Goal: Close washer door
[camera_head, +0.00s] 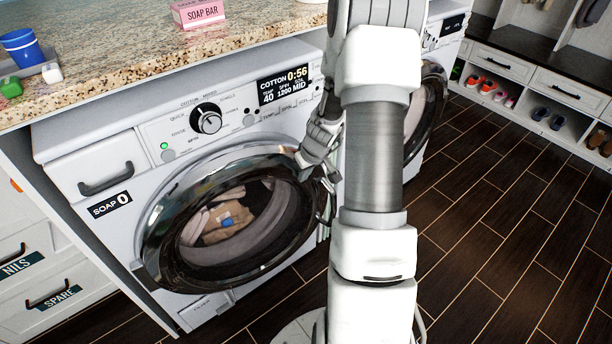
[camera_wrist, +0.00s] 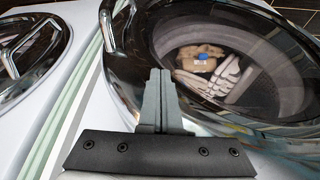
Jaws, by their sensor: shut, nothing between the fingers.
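The washer (camera_head: 110,155) stands under the counter in the head view. Its round door (camera_head: 160,222) has a chrome rim and dark glass, with laundry showing behind it. The door lies at or close to the washer front; I cannot tell if it is fully shut. My gripper (camera_head: 326,178) is at the door's right edge, shut and empty. In the wrist view, my gripper (camera_wrist: 158,76) has its fingers together beside or over the door rim (camera_wrist: 118,75); contact is not clear. My arm hides part of the washer's right side.
A second machine with a round door (camera_head: 430,110) stands to the right. Drawers (camera_head: 30,265) are at the left. The dark tiled floor (camera_head: 500,220) at right is clear.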

